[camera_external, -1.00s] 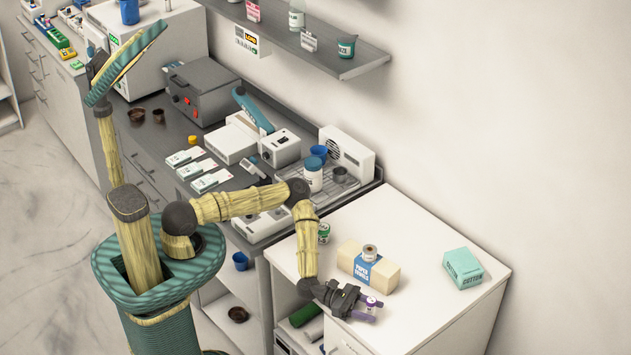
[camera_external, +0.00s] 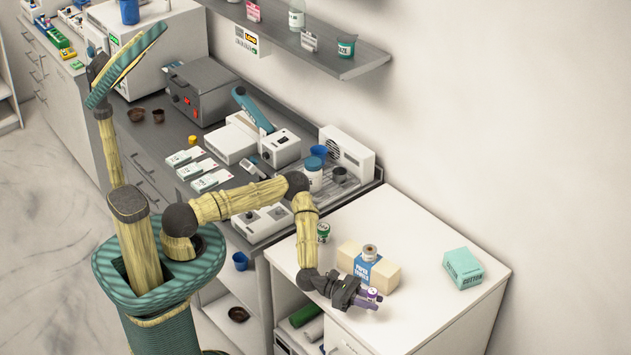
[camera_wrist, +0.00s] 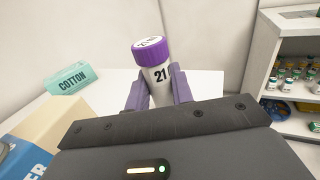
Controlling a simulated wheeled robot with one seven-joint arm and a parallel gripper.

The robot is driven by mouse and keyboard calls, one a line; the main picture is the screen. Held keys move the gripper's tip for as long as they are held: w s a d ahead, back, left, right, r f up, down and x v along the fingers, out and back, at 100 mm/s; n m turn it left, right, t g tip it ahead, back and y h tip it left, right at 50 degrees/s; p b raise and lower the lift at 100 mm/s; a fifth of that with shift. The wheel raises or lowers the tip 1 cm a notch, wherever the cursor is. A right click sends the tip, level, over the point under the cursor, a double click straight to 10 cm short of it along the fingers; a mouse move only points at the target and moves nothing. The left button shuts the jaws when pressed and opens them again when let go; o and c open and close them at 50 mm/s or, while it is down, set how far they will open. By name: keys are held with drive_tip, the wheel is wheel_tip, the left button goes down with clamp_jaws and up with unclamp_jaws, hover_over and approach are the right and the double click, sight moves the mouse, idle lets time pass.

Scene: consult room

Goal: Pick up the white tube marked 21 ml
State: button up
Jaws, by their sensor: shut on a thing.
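I cannot tell whether the tube's base touches the counter.
A paper towels pack (camera_external: 385,275) with a small roll on top lies just behind my gripper. A teal cotton box (camera_external: 463,267) is at the right on the white counter (camera_external: 430,300). A small green-labelled jar (camera_external: 323,232) stands behind my arm. An open shelf (camera_wrist: 292,85) holds several vials.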

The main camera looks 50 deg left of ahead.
sight(372, 291)
wheel_tip(372, 291, up, 6)
drive_tip(key=shift+r+b, duration=0.1)
drive_tip(key=shift+b, duration=0.2)
